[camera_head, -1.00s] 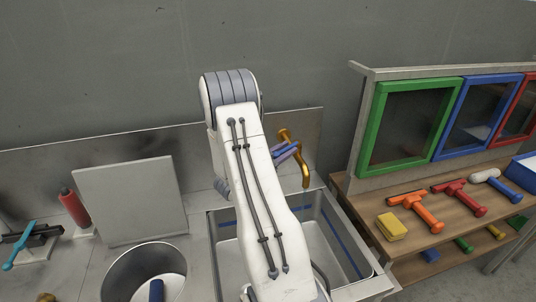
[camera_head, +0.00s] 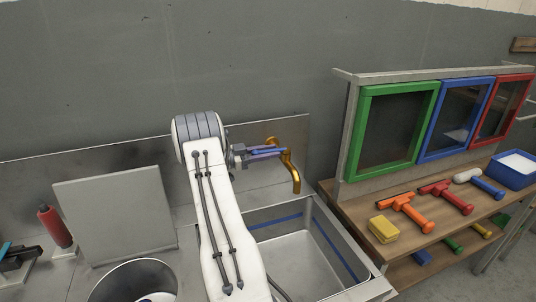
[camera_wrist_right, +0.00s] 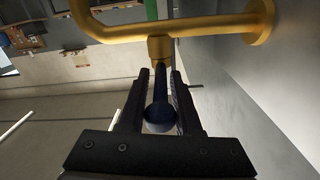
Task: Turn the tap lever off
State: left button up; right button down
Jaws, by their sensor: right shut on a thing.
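The brass tap (camera_head: 289,170) stands out from the metal splashback above the sink, its spout curving down. Its lever (camera_wrist_right: 160,112) is dark blue and shows between my fingers in the right wrist view, just below the tap's yellow-brass body (camera_wrist_right: 180,29). My right gripper (camera_head: 268,152) reaches the tap from the left. In the wrist view the right gripper (camera_wrist_right: 160,90) is shut on the lever, with one finger along each side. In the head view the fingers hide much of the lever. My left gripper is in neither view.
The sink basin (camera_head: 262,224) lies below the tap, partly behind my right arm. A grey board (camera_head: 115,215) and a round pot (camera_head: 98,292) are at left. A wooden shelf (camera_head: 345,212) with squeegees and a yellow sponge (camera_head: 383,229) stands at right, under coloured frames.

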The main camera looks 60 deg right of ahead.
jog(key=shift+w+r, duration=0.1)
jog(key=c, duration=0.8)
grip_release()
jog(key=shift+d, duration=0.1)
jog(key=shift+c, duration=0.2)
jog(key=r, duration=0.1)
jog(key=r+b, duration=0.1)
jog(key=r, duration=0.2)
jog(key=shift+s+r+b, duration=0.15)
jog(key=shift+s+b, duration=0.1)
jog(key=shift+b, duration=0.05)
jog(key=s+r+b, duration=0.1)
jog(key=s+r, duration=0.2)
jog(key=s, duration=0.2)
jog(key=s+d+r+b, duration=0.1)
jog(key=s+r, duration=0.2)
jog(key=s, duration=0.3)
jog(key=shift+r, duration=0.3)
jog(key=shift+d, duration=0.1)
